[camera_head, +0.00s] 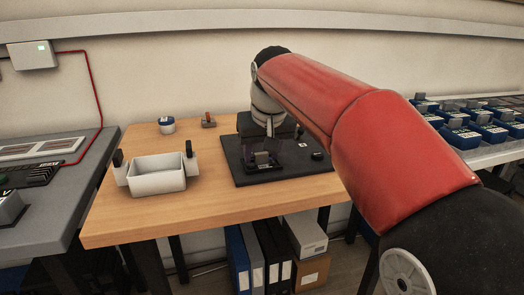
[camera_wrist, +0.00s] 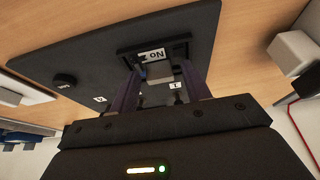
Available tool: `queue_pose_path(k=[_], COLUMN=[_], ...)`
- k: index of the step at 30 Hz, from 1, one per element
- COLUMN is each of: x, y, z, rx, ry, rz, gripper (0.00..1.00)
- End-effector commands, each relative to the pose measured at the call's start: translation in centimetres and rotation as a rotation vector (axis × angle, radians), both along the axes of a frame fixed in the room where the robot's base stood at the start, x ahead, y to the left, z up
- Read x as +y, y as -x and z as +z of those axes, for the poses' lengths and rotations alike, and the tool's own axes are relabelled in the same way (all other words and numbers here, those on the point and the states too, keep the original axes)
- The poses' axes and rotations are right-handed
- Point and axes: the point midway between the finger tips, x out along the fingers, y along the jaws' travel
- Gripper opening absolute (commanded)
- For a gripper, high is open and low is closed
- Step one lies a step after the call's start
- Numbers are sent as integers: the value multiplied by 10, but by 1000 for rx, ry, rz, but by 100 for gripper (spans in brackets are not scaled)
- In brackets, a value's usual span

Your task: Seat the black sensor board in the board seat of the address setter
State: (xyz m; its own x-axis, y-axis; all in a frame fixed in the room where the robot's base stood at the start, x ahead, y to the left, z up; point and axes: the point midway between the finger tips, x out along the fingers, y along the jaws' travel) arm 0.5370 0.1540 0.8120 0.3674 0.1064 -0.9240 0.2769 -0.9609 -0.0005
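The address setter (camera_head: 240,172) is a black plate on the wooden table, and it fills much of the wrist view (camera_wrist: 195,20). In the head view my gripper (camera_head: 262,152) is low over the plate, partly hidden. I cannot make out the black sensor board for certain; dark parts blend at the fingertips.
A white bin (camera_head: 157,178) stands left of the plate, with a white block and black upright piece at each side. A blue-and-white round pot (camera_head: 166,125) and a small grey-orange item (camera_head: 208,120) sit behind. A black knob (camera_wrist: 63,81) rises from the plate. The table's front is clear.

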Motion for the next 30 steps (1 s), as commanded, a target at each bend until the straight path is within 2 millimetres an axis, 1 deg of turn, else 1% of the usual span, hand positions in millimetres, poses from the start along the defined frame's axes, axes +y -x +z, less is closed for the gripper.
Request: queue_pose_path(k=[8,11,14,21,25,30], x=[0,0,-2,-6,-7,-8], y=[0,1,6,21,26,29], z=[0,5,17,56,68,72], rx=[0,-2,-3,-4,-2,0], ry=[0,-1,-1,-1,-1,0], rz=[0,0,0,0,0,0], gripper=[54,54,54,54,54,54])
